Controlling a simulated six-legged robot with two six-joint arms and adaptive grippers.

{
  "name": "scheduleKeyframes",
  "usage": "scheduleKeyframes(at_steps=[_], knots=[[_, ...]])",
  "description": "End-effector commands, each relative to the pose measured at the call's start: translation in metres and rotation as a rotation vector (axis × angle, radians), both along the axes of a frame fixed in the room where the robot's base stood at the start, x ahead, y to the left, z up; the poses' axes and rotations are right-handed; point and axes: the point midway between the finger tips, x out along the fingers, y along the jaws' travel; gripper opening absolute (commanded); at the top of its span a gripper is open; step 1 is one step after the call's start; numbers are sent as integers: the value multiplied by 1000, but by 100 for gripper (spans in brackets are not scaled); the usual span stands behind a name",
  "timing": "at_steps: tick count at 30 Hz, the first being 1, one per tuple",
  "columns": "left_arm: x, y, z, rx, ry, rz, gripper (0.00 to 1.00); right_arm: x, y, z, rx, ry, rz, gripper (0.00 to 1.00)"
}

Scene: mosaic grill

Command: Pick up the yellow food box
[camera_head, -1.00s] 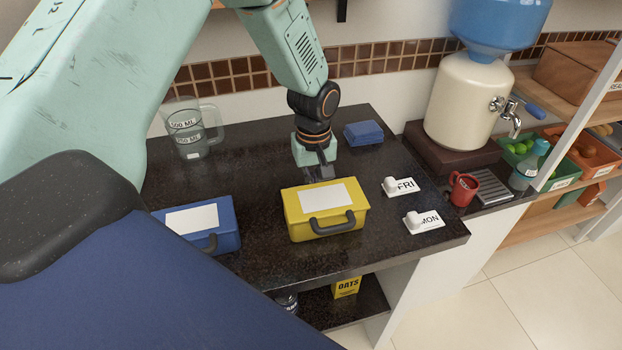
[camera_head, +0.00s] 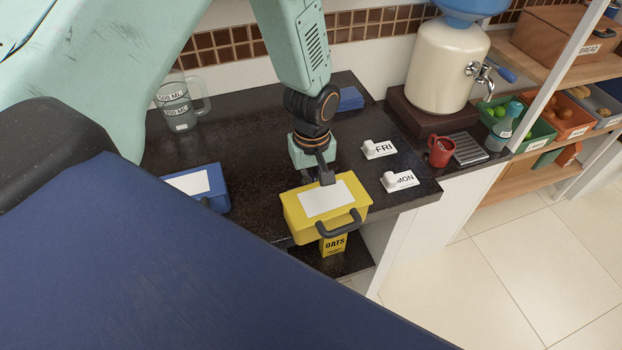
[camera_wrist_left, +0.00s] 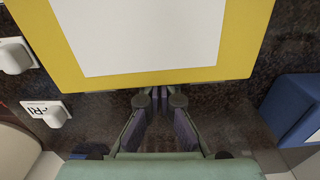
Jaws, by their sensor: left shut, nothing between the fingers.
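The yellow food box (camera_head: 291,206), with a white label on its lid and a dark handle in front, sits at the front edge of the dark counter. It seems to stick out over the edge. My left gripper (camera_head: 327,178) is shut and empty at the box's back side. In the left wrist view the yellow box (camera_wrist_left: 245,55) fills the top, and the fingertips (camera_wrist_left: 160,95) meet its lid edge; I cannot tell whether they touch it. My right gripper is not in view.
A blue food box (camera_head: 217,188) stands to the left. FRI (camera_head: 379,149) and MON (camera_head: 400,181) tags lie to the right. A folded blue item (camera_head: 350,98), a measuring jug (camera_head: 178,105) and a red mug (camera_head: 440,151) are further back. An OATS box (camera_head: 333,246) stands on the shelf below.

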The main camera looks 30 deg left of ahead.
Motion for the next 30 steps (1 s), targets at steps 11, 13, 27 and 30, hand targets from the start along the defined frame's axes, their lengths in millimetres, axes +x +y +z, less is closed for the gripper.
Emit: scheduleKeyframes(at_steps=[11,13,27,30], knots=[[2,2,1,-1,-1,0,0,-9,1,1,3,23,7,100],[2,2,5,-1,-2,0,0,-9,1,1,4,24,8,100],[-1,3,69,-2,-5,0,0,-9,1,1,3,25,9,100],[-1,3,77,-2,-5,0,0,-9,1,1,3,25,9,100]])
